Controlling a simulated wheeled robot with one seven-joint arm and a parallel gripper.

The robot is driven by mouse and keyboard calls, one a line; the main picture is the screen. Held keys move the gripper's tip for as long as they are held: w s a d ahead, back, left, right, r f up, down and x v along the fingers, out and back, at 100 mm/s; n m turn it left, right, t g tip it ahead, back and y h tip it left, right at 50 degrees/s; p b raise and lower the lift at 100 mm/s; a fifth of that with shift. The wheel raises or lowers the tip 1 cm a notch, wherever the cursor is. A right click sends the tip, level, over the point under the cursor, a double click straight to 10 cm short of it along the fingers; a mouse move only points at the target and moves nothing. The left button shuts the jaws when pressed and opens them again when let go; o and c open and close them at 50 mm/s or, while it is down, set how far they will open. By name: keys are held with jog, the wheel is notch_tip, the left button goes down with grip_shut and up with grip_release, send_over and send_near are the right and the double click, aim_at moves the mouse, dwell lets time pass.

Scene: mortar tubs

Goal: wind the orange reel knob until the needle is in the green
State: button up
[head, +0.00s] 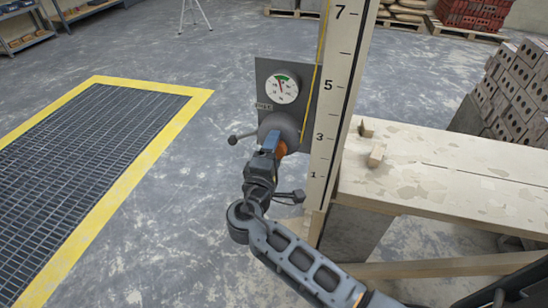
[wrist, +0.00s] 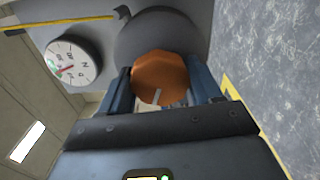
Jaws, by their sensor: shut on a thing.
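The orange reel knob (wrist: 160,72) is faceted and sits between my gripper's two blue fingers in the wrist view. In the head view a sliver of the knob (head: 281,148) shows beside my gripper (head: 272,143), which is shut on it. The grey reel drum (head: 279,124) is behind the knob on a dark panel. Above it is a round white gauge (head: 282,89) with a green arc at the top and a red needle pointing upward, slightly left. The gauge also shows in the wrist view (wrist: 75,62). Whether the tip lies inside the green is too small to tell.
A yellow cord (head: 316,78) runs up beside a tall numbered scale board (head: 333,100). A plank bench (head: 450,165) with small wood blocks stands to the right, bricks (head: 518,85) beyond it. A yellow-edged floor grate (head: 80,150) lies left; the floor between is clear.

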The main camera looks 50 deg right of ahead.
jog(key=shift+w+m+b, duration=0.1)
jog(key=shift+m+b, duration=0.4)
jog(key=shift+m, duration=0.1)
jog(key=shift+a, duration=0.1)
jog(key=o, duration=1)
jog(key=shift+o, duration=0.2)
jog(key=v, duration=0.7)
jog(key=shift+s+a, duration=0.2)
jog(key=shift+a, duration=0.1)
